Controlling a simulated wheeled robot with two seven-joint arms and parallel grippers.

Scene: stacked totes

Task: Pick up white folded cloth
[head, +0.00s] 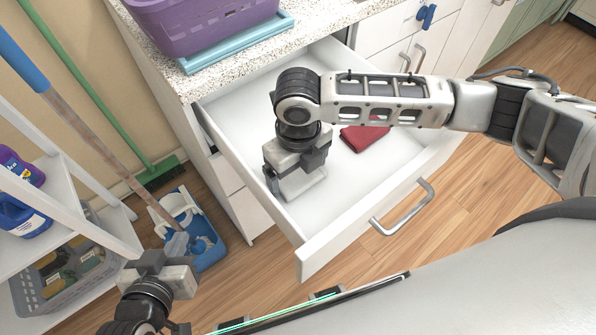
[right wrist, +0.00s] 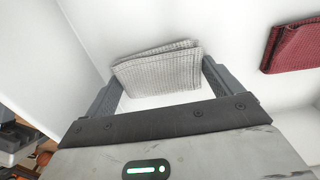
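The white folded cloth (right wrist: 160,68), light grey-white with a ribbed weave, lies on the floor of the open white drawer (head: 355,205). In the right wrist view it lies ahead of and between the two spread fingers of my right gripper (right wrist: 160,76). In the head view my right gripper (head: 297,180) reaches down inside the drawer, and the cloth is mostly hidden under it. My right gripper is open and holds nothing. My left gripper (head: 158,262) hangs low at the left, away from the drawer; its finger opening is unclear.
A dark red folded cloth (head: 362,137) lies in the drawer to the right; it also shows in the right wrist view (right wrist: 294,45). A purple basket (head: 205,30) stands on a blue tray (head: 240,45) on the counter.

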